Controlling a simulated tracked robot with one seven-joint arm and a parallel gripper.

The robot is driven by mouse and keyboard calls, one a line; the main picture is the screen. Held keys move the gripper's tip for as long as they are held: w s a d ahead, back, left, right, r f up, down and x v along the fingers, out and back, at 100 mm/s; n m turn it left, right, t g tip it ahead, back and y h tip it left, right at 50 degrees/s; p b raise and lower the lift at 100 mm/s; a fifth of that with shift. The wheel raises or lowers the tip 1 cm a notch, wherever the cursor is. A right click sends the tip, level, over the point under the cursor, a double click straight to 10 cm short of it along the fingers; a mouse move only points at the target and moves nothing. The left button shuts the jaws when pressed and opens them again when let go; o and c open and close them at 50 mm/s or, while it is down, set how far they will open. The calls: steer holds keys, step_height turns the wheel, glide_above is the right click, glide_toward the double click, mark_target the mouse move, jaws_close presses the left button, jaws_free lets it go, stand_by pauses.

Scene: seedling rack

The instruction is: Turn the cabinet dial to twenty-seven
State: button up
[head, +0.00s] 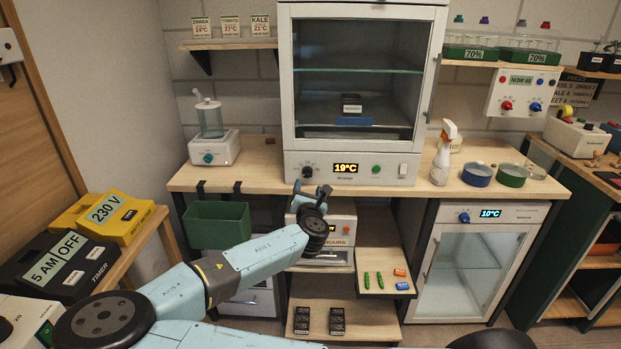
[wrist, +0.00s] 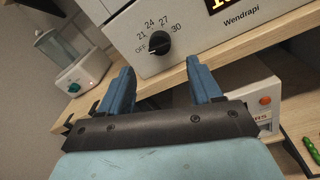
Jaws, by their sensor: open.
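The cabinet dial (wrist: 159,42) is a round black knob on the cabinet's pale front panel, marked OFF, 21, 24, 27 and 30. Its pointer seems to lie toward OFF, but the mark is small. In the head view the dial (head: 307,171) sits left of the lit display (head: 346,168), which reads 19°C. My gripper (wrist: 159,72) is open and empty, its two blue fingers apart, with the dial ahead of the gap between them and not touched. In the head view my gripper (head: 312,189) is just below the dial, at the shelf's front edge.
The glass-fronted cabinet (head: 287,100) stands on a wooden shelf (head: 250,178). A humidifier (head: 212,148) stands at left; a spray bottle (head: 442,155) and round dishes (head: 477,175) stand at right. Below the shelf are a green bin (head: 218,225) and a box with an orange button (wrist: 265,100).

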mark_target(307, 175)
steer(key=w, duration=0.8)
steer(key=shift+w+a, duration=0.1)
steer(key=shift+a, duration=0.05)
